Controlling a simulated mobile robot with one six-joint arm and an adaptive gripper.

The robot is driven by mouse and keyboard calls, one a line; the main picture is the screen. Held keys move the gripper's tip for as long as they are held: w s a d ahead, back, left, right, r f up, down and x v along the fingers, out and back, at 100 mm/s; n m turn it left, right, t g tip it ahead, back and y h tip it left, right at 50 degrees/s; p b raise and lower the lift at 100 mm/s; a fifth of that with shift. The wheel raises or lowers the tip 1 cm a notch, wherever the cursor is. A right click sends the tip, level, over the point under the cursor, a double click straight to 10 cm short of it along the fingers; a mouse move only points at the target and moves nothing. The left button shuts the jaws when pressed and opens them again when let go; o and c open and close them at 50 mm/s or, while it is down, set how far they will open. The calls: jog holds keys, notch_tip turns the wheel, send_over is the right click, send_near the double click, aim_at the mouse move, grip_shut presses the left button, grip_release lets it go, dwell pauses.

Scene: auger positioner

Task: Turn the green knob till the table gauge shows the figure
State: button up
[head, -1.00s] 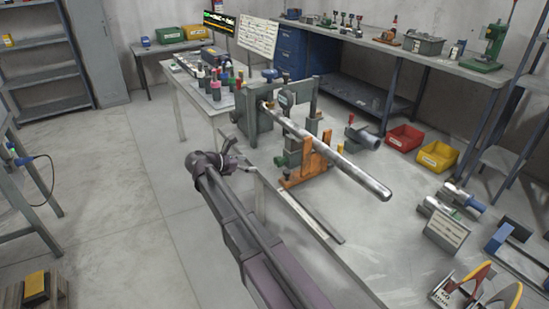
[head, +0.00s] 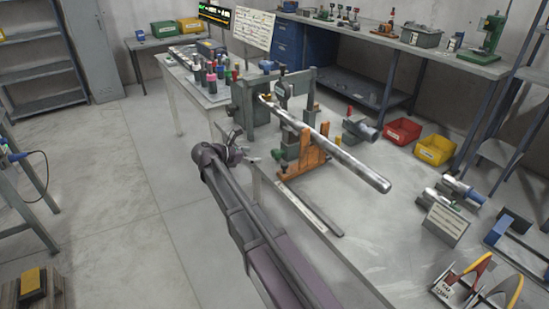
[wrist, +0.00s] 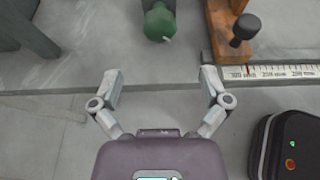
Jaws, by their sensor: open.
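The green knob (wrist: 158,24) shows at the top of the wrist view, on a grey shaft over the bench edge. My gripper (wrist: 160,75) is open and empty, its two fingers spread below the knob and apart from it. In the head view my gripper (head: 238,153) is at the near edge of the bench, left of the orange stand (head: 308,155). A white scale strip (wrist: 272,72) with printed figures and a red mark lies along the bench edge in the wrist view. Its exact reading is too small to tell.
A long metal tube (head: 345,160) rests on the orange stand and sticks out to the right. A black knob (wrist: 243,29) on an orange part stands right of the green knob. Bottles (head: 212,80) stand on the left table. Red (head: 402,132) and yellow (head: 436,149) bins lie further right.

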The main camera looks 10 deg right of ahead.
aim_at(273, 155)
jog(key=b+x, duration=0.3)
jog(key=x, duration=0.7)
jog(key=shift+w+d+b, duration=0.15)
jog(key=shift+d+b, duration=0.1)
jog(key=shift+b, duration=0.05)
jog(key=c, duration=1.1)
